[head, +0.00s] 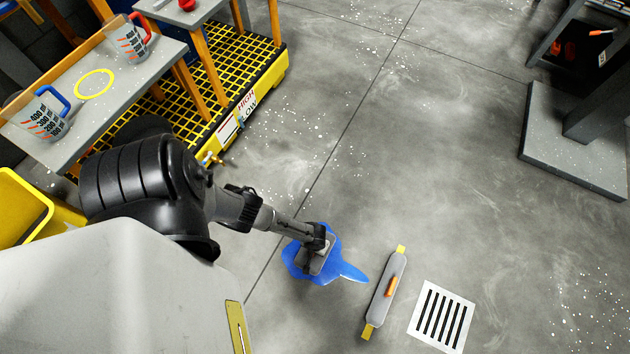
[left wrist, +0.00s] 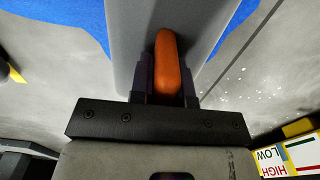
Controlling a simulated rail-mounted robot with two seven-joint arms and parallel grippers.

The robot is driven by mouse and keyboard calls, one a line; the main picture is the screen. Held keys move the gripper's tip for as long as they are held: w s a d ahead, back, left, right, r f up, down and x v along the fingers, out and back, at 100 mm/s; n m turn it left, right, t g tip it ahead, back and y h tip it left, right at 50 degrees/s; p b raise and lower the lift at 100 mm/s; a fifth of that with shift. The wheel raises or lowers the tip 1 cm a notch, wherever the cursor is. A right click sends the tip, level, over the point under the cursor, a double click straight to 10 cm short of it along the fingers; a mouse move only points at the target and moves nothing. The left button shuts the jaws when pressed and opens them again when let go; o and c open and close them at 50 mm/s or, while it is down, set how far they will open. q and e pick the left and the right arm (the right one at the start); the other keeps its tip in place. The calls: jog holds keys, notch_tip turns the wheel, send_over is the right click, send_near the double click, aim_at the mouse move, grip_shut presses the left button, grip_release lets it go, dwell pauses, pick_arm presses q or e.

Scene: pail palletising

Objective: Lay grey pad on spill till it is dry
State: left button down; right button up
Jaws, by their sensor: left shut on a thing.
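The blue spill (head: 343,270) lies on the grey floor in the lower middle of the head view, with a tongue reaching right. The grey pad (head: 312,266) is over the spill, with blue showing around it; I cannot tell whether it presses flat on the liquid. My left gripper (head: 319,238) is shut on the pad's orange handle (left wrist: 168,65). The left wrist view shows the pad (left wrist: 127,35) beyond the jaws, with blue spill (left wrist: 82,22) on both sides. The gripper hides part of the pad and spill. My right gripper is not in view.
A grey bar with yellow ends and an orange handle (head: 374,309) lies right of the spill, beside a white slotted drain grate (head: 415,322). A yellow-edged grated platform (head: 262,87) and a table with measuring jugs (head: 45,115) stand upper left. Floor beyond the spill is clear.

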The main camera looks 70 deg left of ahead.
pick_arm(q)
jog(key=shift+f+b, duration=2)
jog(key=shift+f, duration=0.05)
jog(key=shift+r, duration=0.1)
jog(key=shift+f, duration=0.2)
jog(key=c, duration=1.1)
grip_release()
jog(key=shift+r, duration=0.15)
